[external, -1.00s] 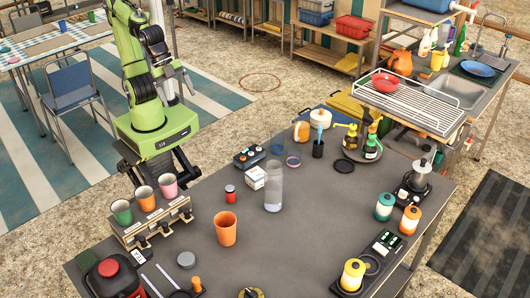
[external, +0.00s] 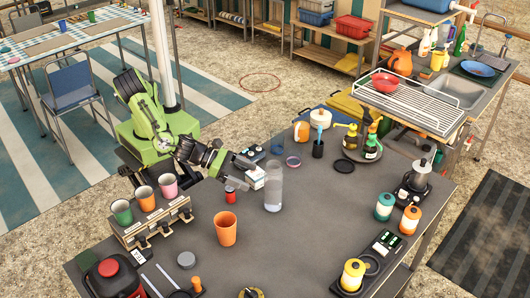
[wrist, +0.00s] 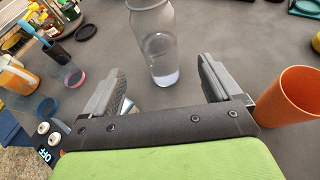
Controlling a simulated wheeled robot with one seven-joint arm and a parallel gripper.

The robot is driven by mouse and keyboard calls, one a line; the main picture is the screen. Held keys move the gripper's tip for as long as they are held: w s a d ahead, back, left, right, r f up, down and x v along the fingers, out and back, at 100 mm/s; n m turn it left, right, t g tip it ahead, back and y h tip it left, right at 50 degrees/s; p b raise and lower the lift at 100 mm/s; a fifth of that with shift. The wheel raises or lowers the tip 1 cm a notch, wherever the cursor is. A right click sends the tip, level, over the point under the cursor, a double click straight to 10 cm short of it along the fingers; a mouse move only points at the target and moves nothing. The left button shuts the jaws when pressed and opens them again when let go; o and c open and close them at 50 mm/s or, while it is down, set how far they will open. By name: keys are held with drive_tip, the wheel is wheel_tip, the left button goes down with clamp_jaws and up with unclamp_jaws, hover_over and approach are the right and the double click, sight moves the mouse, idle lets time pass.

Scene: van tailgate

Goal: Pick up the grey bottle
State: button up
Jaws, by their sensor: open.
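The grey bottle (external: 273,188) is translucent and stands upright on the dark table. In the wrist view the bottle (wrist: 158,45) is ahead of my gripper (wrist: 158,85), in line with the gap between the fingers, its top cut off by the frame edge. My gripper is open and empty. In the external view my gripper (external: 248,168) is left of the bottle, apart from it, above a small white box (external: 256,178).
An orange cup (external: 226,229) stands front-left of the bottle; in the wrist view it is close to the right finger. A red-lidded jar (external: 230,194) is near my gripper. Cups in a rack (external: 150,222) stand at left.

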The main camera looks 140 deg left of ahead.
sight(273, 187)
drive_tip(key=b+x, duration=0.1)
drive_tip(key=x, duration=0.9)
drive_tip(key=shift+a, duration=0.2)
drive_tip(key=shift+c, duration=0.4)
drive_tip(key=c, duration=1.2)
